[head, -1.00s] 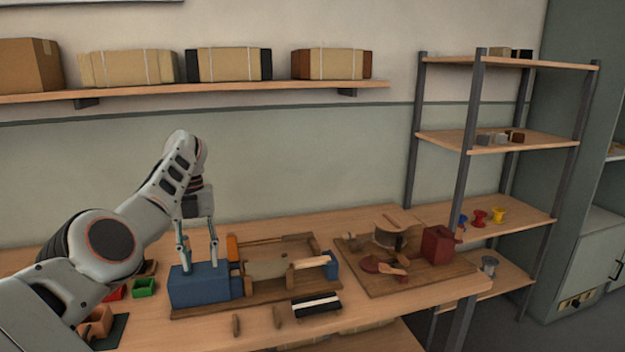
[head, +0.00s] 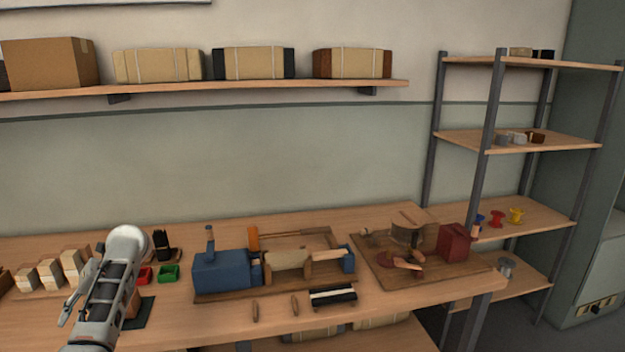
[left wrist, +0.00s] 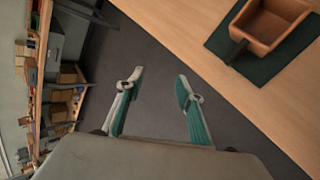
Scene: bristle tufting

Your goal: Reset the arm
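My left arm (head: 112,290) is drawn back at the lower left of the head view, in front of the table's left part. My left gripper (left wrist: 159,88) shows in the left wrist view with its two green-and-grey fingers spread apart. Nothing is between them but grey floor below. It is beside the table edge and apart from a brown open box (left wrist: 272,22) on a dark green mat (left wrist: 263,62). My right gripper is in neither view.
A blue machine (head: 222,272) on a wooden board stands mid-table, with a brush (head: 333,296) in front. Small red and green trays (head: 168,273) and pale wooden blocks (head: 50,274) are at the left. A shelf rack (head: 490,150) stands at the right.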

